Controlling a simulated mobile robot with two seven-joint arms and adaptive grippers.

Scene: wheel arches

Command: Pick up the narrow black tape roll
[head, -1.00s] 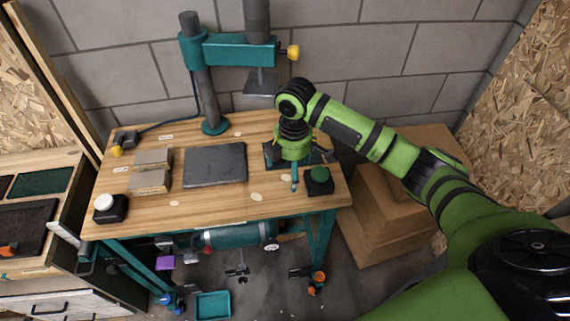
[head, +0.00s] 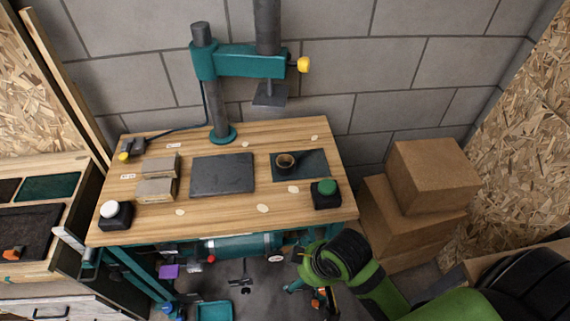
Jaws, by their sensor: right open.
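A small black tape roll (head: 286,160) with a tan inner ring lies flat on a dark square mat (head: 313,164) at the right of the workbench. Nothing touches it from above. My right gripper (head: 294,287) is low in front of the bench's right front edge, well below and nearer than the roll. It is open, with nothing seen in it, and is largely hidden by my green wrist. My left gripper is not in view.
A box with a green button (head: 326,194) stands just in front of the mat. A dark plate (head: 222,174) lies left of it, below the teal press arm (head: 240,63). Cardboard boxes (head: 432,176) are stacked right of the bench (head: 240,214).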

